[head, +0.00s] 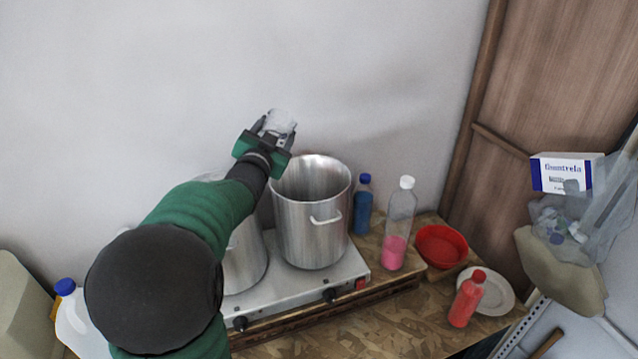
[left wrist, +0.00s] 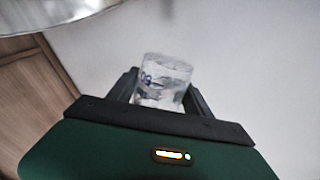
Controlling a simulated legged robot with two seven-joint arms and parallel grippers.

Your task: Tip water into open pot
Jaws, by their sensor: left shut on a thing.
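My left gripper (head: 272,133) is shut on a clear cup with dark markings (head: 281,121), held above and behind the pots. In the left wrist view the cup (left wrist: 162,82) sits between the fingers (left wrist: 160,95); I cannot tell how much water it holds. The open metal pot (head: 312,215) stands on the right of the stove, its mouth uncovered, just right of and below the gripper. A second metal pot (head: 246,262) stands to its left, mostly hidden behind my arm. A pot rim (left wrist: 55,12) shows at the top left of the wrist view. My right gripper is not in view.
The white two-burner stove (head: 290,297) carries both pots. Right of it stand a blue bottle (head: 362,207), a clear bottle with pink liquid (head: 397,230), a red bowl (head: 441,246) and a red bottle (head: 467,299) by a white plate (head: 497,292). The wall is close behind.

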